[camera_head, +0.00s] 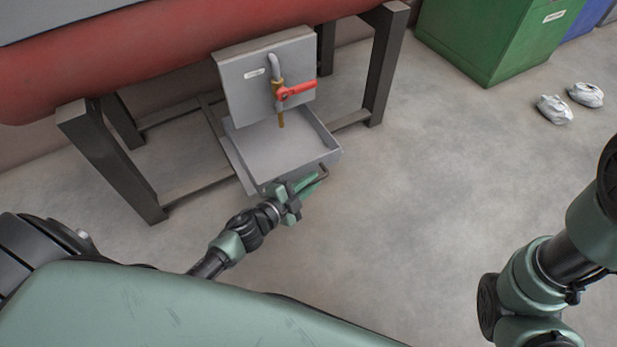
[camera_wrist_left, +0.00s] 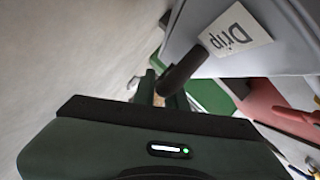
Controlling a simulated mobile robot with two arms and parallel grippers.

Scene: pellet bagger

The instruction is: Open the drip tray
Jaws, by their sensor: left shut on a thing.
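The grey drip tray (camera_head: 283,147) sits under the tap and sticks out in front of the upright grey panel (camera_head: 250,88), with its inside showing empty. In the left wrist view the tray front (camera_wrist_left: 278,55) carries a white label (camera_wrist_left: 235,30) reading "Drip". A dark bar handle (camera_wrist_left: 184,72) stands out from this front. My left gripper (camera_head: 307,186) is at the tray's front edge, shut on the handle; its fingers (camera_wrist_left: 163,88) show partly behind the wrist housing. My right arm shows at the right, but its gripper is out of view.
A tap with a red lever (camera_head: 296,90) hangs over the tray. Dark frame legs (camera_head: 112,160) stand on both sides under a red tank (camera_head: 150,50). A green bin (camera_head: 495,35) and two pale bundles (camera_head: 554,109) are at the right. The floor before the tray is clear.

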